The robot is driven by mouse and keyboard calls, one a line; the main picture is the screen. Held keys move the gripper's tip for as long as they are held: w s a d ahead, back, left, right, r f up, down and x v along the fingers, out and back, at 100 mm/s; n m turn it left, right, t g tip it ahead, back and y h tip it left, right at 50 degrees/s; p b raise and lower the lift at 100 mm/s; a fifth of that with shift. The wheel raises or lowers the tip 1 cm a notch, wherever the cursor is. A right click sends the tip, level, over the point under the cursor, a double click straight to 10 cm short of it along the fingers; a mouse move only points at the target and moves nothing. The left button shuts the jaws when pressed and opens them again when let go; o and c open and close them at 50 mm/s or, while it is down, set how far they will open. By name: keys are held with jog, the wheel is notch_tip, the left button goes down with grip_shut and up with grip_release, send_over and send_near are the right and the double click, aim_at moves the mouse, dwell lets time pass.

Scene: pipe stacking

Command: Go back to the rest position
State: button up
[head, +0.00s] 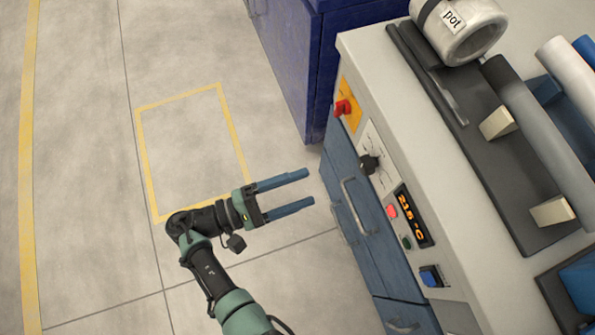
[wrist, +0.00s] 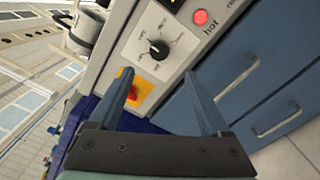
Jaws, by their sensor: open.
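My gripper (head: 309,188) is open and empty, with its two blue fingers apart. In the head view it is in the air over the floor, left of the workbench (head: 372,55), and its fingers point right toward the bench front. In the wrist view my gripper (wrist: 160,90) faces the control panel, with a black knob (wrist: 159,49) showing between and beyond the fingers. No gap to the panel can be measured, but nothing is between the fingers.
On the bench are a pot (head: 475,35), a grey pipe (head: 540,125) and wedge-shaped supports (head: 551,211). The front carries a red switch (head: 342,107), a display (head: 415,216) and drawer handles (head: 357,205). A dark blue cabinet (head: 290,50) stands behind. The yellow-outlined floor (head: 190,140) is clear.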

dwell(0.3)
